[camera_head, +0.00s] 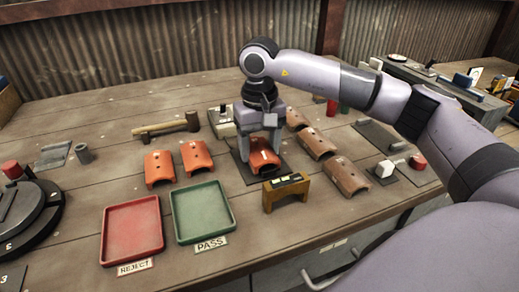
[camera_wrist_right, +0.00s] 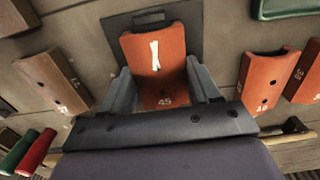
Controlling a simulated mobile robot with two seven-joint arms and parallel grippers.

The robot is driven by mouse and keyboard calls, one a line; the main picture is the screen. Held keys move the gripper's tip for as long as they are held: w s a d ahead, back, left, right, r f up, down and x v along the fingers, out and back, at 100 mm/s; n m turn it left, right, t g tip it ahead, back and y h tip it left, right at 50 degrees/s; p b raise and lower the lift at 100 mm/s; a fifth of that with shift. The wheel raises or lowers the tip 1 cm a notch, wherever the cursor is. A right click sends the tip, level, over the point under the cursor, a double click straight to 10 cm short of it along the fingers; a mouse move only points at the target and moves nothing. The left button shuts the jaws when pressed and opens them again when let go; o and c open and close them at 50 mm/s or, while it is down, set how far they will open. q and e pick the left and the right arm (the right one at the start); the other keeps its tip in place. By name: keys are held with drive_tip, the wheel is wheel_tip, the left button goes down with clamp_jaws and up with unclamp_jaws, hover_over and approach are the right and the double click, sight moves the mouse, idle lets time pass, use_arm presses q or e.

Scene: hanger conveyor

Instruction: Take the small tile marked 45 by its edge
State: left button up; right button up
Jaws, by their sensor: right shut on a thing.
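The small tile marked 45 (camera_wrist_right: 160,62) is a curved orange tile with a white mark on top. It lies on a dark plate (camera_wrist_right: 183,14); in the head view the tile (camera_head: 263,160) shows partly below my gripper. My right gripper (camera_head: 262,138) comes down on it from above. In the right wrist view its two fingers (camera_wrist_right: 162,88) are shut on the tile's sides, at the end with the number. My left gripper is not in view.
Two orange tiles (camera_head: 158,167) lie to the left, and several brownish tiles (camera_head: 318,143) to the right. A wooden arch block (camera_head: 286,191) stands just in front. A red REJECT tray (camera_head: 132,228) and green PASS tray (camera_head: 201,212) are front left. A mallet (camera_head: 165,127) lies behind.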

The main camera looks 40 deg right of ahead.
drive_tip(key=shift+r, duration=0.1)
wheel_tip(320, 180, up, 12)
wheel_tip(320, 180, up, 8)
drive_tip(key=p, duration=0.3)
hover_over(259, 148)
drive_tip(key=shift+d, duration=0.1)
